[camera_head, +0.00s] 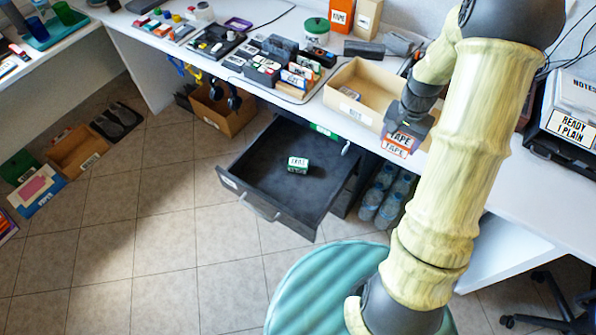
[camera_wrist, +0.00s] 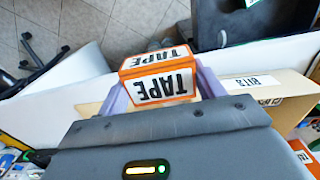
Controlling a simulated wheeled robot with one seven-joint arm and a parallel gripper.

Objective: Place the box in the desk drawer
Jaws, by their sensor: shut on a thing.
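An orange and white box labelled TAPE (camera_head: 398,144) is held by my gripper (camera_head: 405,132) near the front edge of the desk. In the wrist view the TAPE box (camera_wrist: 158,75) sits between the two purple fingers of my gripper (camera_wrist: 160,84), which are shut on it. The dark desk drawer (camera_head: 240,175) is pulled open to the left of and below my gripper. A small green and white box (camera_head: 298,165) lies inside the drawer. The rest of the drawer floor is bare.
An open cardboard tray (camera_head: 352,108) stands on the desk beside my gripper. Another orange TAPE box (camera_head: 341,15) stands at the back of the desk. Water bottles (camera_head: 380,196) stand under the desk, right of the drawer.

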